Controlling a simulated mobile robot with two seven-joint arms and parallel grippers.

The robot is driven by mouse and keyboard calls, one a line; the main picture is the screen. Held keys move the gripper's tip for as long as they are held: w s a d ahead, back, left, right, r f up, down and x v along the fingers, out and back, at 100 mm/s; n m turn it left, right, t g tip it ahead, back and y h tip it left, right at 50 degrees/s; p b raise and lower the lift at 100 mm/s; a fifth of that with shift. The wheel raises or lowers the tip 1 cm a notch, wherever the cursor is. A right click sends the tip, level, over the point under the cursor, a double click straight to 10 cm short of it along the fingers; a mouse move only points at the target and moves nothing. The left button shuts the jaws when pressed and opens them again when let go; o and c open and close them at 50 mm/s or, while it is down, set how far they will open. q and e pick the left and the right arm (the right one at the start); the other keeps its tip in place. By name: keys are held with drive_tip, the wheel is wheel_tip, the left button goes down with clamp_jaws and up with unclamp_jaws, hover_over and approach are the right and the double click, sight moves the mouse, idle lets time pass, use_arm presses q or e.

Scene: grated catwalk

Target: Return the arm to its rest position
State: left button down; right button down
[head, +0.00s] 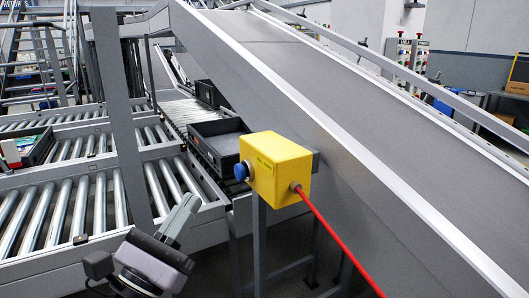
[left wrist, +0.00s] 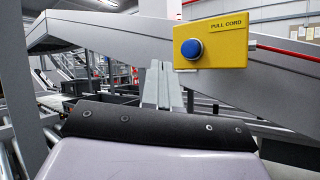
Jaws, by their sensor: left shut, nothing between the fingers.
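My left gripper (head: 183,217) is at the lower middle left of the head view, in front of the roller conveyor and below and left of a yellow pull-cord box (head: 279,168). Its fingers are together and empty, pointing up and right, apart from the box. In the left wrist view the closed fingers (left wrist: 163,85) stand just left of the yellow box (left wrist: 211,43). The box has a blue round button (left wrist: 192,48) on its front and a red cord (head: 338,238) running from its right side. My right gripper is not in view.
Roller conveyors (head: 75,200) fill the left side. A dark grey tray (head: 216,141) sits on rollers behind the yellow box. A wide sloping belt conveyor (head: 330,90) runs down to the right. A grey post (head: 118,120) stands left of my gripper. Metal stairs (head: 35,60) are at the back left.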

use_arm(q)
wheel_tip(320, 180, down, 21)
drive_tip(key=s+m+g+y, duration=0.35)
drive_tip(key=m+g, duration=0.25)
drive_tip(key=m, duration=0.9)
drive_tip(key=s+a+f+m+g+y, duration=0.2)
drive_tip(key=s+f+m, duration=0.4)
drive_tip(key=f+m, duration=0.2)
drive_tip(key=s+a+f+m+g+y+p, duration=0.1)
drive_tip(key=s+a+f+m+g+y, duration=0.1)
drive_tip(key=s+f+m, duration=0.5)
wheel_tip(320, 180, down, 3)
drive_tip(key=shift+a+r+m+g+p, duration=0.1)
drive_tip(key=shift+a+m+g+p, duration=0.2)
drive_tip(key=shift+a+m+g, duration=0.35)
drive_tip(key=shift+w, duration=0.15)
